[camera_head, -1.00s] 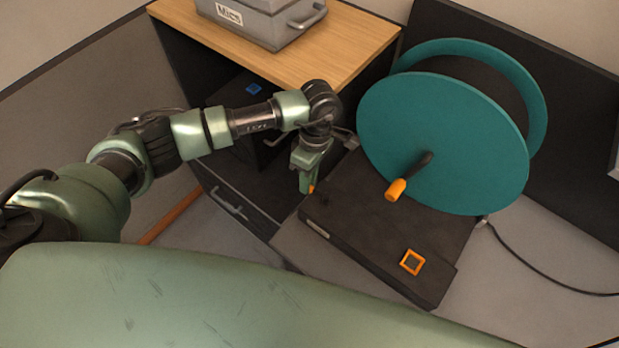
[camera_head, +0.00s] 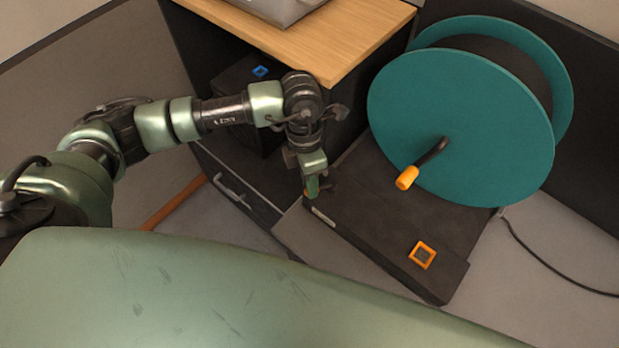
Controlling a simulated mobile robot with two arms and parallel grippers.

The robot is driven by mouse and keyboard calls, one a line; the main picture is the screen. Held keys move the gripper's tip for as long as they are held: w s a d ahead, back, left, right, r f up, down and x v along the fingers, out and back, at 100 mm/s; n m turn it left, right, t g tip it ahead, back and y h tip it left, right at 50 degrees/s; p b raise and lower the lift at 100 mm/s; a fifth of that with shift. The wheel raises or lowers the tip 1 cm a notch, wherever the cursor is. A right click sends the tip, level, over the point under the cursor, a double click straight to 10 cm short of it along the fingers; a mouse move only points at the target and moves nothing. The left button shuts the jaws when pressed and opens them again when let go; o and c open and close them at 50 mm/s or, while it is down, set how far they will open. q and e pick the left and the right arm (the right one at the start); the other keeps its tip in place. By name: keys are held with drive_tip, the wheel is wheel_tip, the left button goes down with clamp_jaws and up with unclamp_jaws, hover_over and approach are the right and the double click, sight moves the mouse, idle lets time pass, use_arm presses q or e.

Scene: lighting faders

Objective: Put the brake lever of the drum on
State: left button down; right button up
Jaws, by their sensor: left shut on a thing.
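The teal drum (camera_head: 455,125) stands on its dark base (camera_head: 380,215), with a dark crank ending in an orange handle (camera_head: 407,178) on its near face. My left gripper (camera_head: 312,192) points down at the base's left end, near its front corner. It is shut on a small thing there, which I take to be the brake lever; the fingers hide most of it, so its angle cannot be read. My right gripper is not in view.
An orange-framed square (camera_head: 422,255) is on the base's right part. A dark cabinet with a wooden top (camera_head: 320,45) and a drawer handle (camera_head: 232,190) stands left of the drum. A black cable (camera_head: 545,262) runs off to the right.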

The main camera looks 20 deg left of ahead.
use_arm(q)
drive_tip(key=n, duration=0.1)
drive_tip(key=s+d+n+b, duration=0.1)
drive_tip(key=n, duration=0.1)
drive_tip(key=shift+d, duration=0.1)
drive_tip(key=shift+s+d+n+t+h+b, duration=0.2)
drive_tip(key=shift+d+n+b, duration=0.1)
drive_tip(key=shift+n, duration=0.45)
drive_tip(key=shift+s+d+n+t+h+b, duration=0.15)
drive_tip(key=shift+d+n+t+b, duration=0.1)
drive_tip(key=shift+n, duration=0.5)
drive_tip(key=c, duration=1.4)
unclamp_jaws()
drive_tip(key=shift+o, duration=0.2)
wheel_tip(320, 180, up, 8)
drive_tip(key=a+b, duration=0.1)
drive_tip(key=shift+w+a+f+b, duration=0.15)
drive_tip(key=shift+w+a+b, duration=0.1)
drive_tip(key=shift+b, duration=0.1)
